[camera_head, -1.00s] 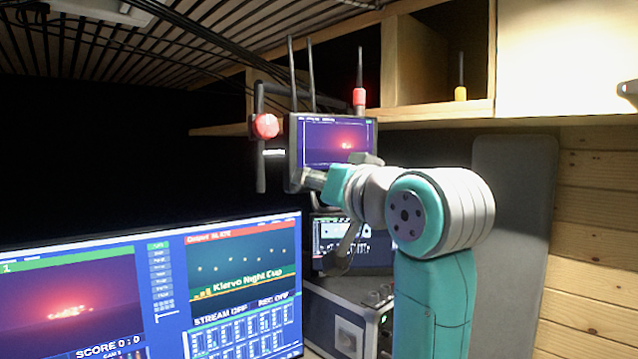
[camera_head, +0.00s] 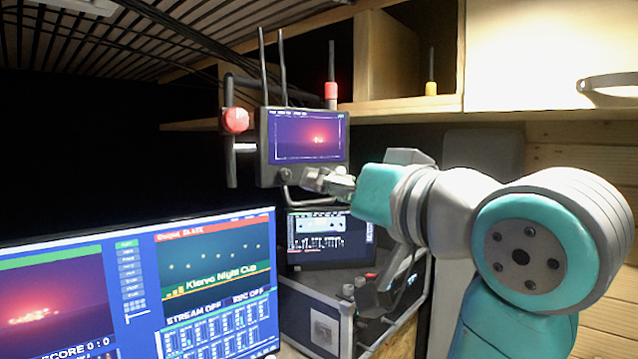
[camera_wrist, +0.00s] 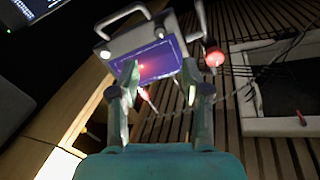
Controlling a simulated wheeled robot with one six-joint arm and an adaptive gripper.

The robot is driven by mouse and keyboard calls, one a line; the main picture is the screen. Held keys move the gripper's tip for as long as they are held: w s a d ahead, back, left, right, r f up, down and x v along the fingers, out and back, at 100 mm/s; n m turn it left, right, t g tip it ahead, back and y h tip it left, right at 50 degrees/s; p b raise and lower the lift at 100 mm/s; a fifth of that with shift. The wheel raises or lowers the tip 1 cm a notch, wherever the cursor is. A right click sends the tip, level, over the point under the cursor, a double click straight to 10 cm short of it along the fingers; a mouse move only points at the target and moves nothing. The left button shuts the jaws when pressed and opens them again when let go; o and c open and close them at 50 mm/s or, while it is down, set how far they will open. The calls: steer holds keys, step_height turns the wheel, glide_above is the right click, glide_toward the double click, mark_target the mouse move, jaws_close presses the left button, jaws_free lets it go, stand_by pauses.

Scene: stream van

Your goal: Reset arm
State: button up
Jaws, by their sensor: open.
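My teal and grey arm (camera_head: 455,205) is raised on the right in the head view and reaches left toward the hanging monitor. My gripper shows in the wrist view (camera_wrist: 160,95) with its two fingers apart and nothing between them that I can see it gripping. A small monitor (camera_head: 307,140) with a pink and purple picture stands beyond the fingers, and it also shows in the wrist view (camera_wrist: 153,62). In the head view the fingertips are near the monitor's lower right corner; I cannot tell whether they touch it.
A large screen (camera_head: 140,285) fills the lower left. A smaller screen (camera_head: 328,238) sits on a dark equipment case (camera_head: 318,320) below my arm. A wooden shelf (camera_head: 400,108) and a white cabinet door (camera_head: 540,50) are above. A red knob (camera_head: 235,120) is left of the monitor.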

steer(key=shift+s+d, duration=0.15)
steer(key=shift+s, duration=0.05)
